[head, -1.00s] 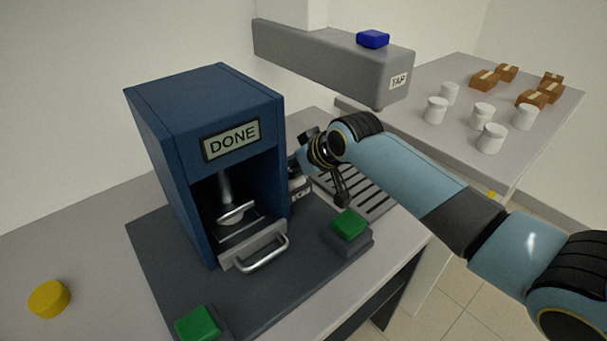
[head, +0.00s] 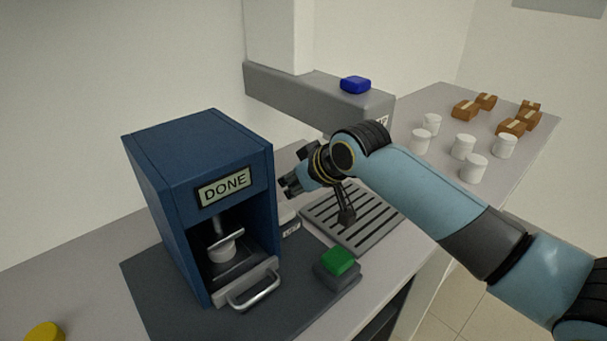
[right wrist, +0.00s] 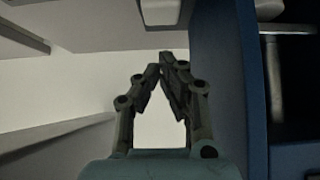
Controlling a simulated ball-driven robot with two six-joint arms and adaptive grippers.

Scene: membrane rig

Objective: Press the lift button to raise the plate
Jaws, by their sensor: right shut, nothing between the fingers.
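The blue press (head: 197,170) stands on a dark base and its display reads DONE. Inside its open front, a pale round plate (head: 224,250) sits on the ram above a drawer with a silver handle (head: 252,290). A small grey box with a label that seems to read LIFT (head: 291,230) sits at the press's right side; its top is partly hidden. My right gripper (head: 287,187) is shut and empty, above that box and close to the press's right wall, apart from the box. Its fingertips nearly meet in the right wrist view (right wrist: 164,64). My left gripper is not in view.
A green button (head: 337,261) stands on the base's front right, near a slotted drip tray (head: 352,222). A grey tap arm (head: 310,95) with a blue button (head: 356,85) overhangs behind. White jars (head: 463,147) and brown boxes (head: 465,110) stand on the far table.

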